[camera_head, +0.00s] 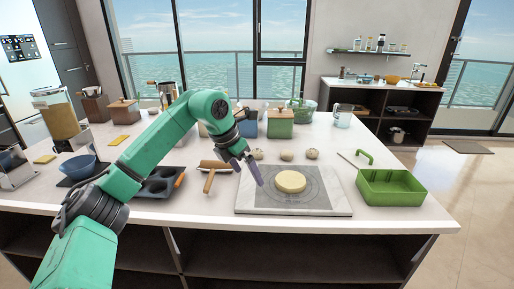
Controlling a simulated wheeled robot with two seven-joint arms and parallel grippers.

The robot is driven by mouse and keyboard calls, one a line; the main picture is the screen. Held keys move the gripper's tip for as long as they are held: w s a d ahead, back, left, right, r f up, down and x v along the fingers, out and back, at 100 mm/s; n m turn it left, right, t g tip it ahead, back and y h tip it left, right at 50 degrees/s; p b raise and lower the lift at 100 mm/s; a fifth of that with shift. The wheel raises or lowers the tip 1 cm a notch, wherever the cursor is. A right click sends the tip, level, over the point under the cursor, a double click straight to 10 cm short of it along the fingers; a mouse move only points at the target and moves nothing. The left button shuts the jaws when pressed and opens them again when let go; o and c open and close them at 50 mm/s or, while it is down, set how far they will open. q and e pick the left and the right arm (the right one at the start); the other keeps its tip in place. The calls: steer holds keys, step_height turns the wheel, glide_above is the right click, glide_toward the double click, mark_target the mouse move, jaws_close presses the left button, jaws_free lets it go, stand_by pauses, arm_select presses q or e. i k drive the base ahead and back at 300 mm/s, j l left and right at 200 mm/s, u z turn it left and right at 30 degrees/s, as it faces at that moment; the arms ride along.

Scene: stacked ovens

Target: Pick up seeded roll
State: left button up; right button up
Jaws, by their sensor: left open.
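Three small round brownish things that look like rolls lie in a row behind the pastry board: a left one (257,154), a middle one (286,155) and a right one (312,154). They are too small to tell which is seeded. My left gripper (256,174) is open and points down over the board's left part, just in front of the left roll. It appears empty and apart from the rolls. My right gripper is not in view.
A pale dough disc (291,181) lies on the marble board (325,206). A rolling pin (209,182) and a dark muffin tin (158,185) are to the left. A green bin (391,190) stands to the right. Canisters (280,124) and a glass jar (343,117) stand behind.

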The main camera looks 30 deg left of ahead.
mark_target(258, 154)
steer(key=i+j, duration=0.75)
steer(key=i, duration=0.1)
